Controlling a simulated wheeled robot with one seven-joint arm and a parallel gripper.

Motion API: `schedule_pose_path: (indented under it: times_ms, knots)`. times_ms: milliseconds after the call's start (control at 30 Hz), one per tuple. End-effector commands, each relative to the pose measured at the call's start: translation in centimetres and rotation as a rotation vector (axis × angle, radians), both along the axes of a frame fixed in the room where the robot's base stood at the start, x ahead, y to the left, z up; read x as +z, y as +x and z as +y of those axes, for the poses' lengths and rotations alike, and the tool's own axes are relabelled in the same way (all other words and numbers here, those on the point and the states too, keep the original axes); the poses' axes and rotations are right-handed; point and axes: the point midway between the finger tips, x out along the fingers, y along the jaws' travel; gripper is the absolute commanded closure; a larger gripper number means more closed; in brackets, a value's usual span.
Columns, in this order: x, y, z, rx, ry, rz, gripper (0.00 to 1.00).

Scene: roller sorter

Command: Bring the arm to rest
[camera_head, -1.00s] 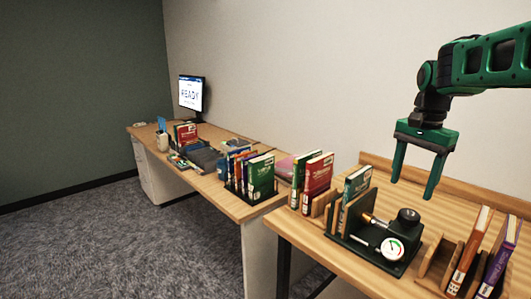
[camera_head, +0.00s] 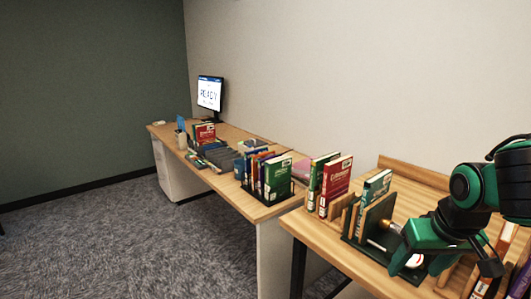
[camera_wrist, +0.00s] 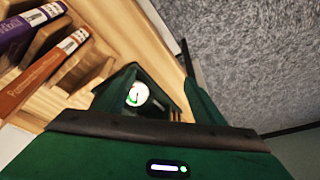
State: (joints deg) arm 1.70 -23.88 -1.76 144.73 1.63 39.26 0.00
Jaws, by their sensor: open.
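My green arm comes in from the right in the head view. My gripper (camera_head: 446,264) is folded low at the right, in front of the table in the picture, its two fingers spread with nothing between them. I cannot tell the exact distance between the gripper and the device.
An orange book (camera_wrist: 42,77) and a purple book (camera_wrist: 28,22) stand in wooden slots. A farther desk holds a rack of books and a monitor (camera_head: 210,93) reading READY. Grey floor (camera_head: 120,240) is open at left.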

Motion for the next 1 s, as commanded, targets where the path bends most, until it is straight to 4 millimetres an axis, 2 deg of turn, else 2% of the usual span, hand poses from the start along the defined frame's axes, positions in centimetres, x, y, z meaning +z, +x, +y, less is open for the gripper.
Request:
schedule_pose_path:
  times_ms: [167,333,500,600,1000]
  knots:
    - [-0.5,-3.4,-3.4,-0.124,0.012,0.083,0.37]
    - [-1.0,-7.8,-6.3,-0.268,0.042,0.18,0.37]
    - [-1.3,-12.6,-8.2,-0.411,0.091,0.282,0.37]
    - [-1.4,-14.3,-8.6,-0.458,0.112,0.317,0.37]
    - [-1.4,-14.7,-8.7,-0.469,0.117,0.327,0.37]
